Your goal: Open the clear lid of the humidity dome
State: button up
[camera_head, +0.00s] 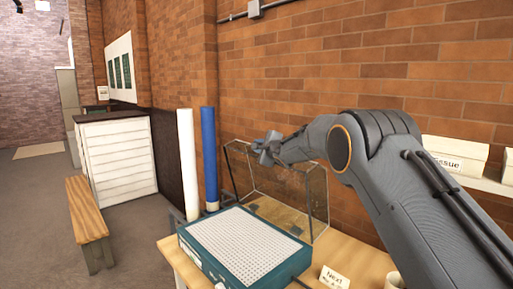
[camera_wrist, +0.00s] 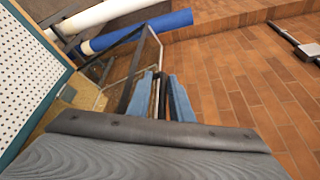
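The humidity dome (camera_head: 285,197) is a clear, dark-edged box on the wooden table, against the brick wall. My gripper (camera_head: 268,148) is at its upper edge, toward the left and back in the head view. In the wrist view, a clear dark-framed panel (camera_wrist: 146,62) of the dome stands just left of my gripper (camera_wrist: 163,97). The two blue-grey fingers are apart, with a thin dark bar (camera_wrist: 160,88) between them. I cannot tell whether they press on it. The lid's exact position is hard to make out through the clear walls.
A teal box with a white perforated top (camera_head: 243,243) stands in front of the dome. A white roll (camera_head: 187,160) and a blue roll (camera_head: 209,160) stand upright to the left. A small sign (camera_head: 334,278) and a mug (camera_head: 394,282) are at the table's front right.

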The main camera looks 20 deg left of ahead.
jog(key=shift+d+f, duration=0.15)
jog(key=shift+f, duration=0.1)
jog(key=shift+s, duration=0.1)
jog(key=shift+s+d, duration=0.15)
jog(key=shift+d, duration=0.05)
jog(key=b+v, duration=0.3)
jog(key=v, duration=0.4)
jog(key=shift+r, duration=0.3)
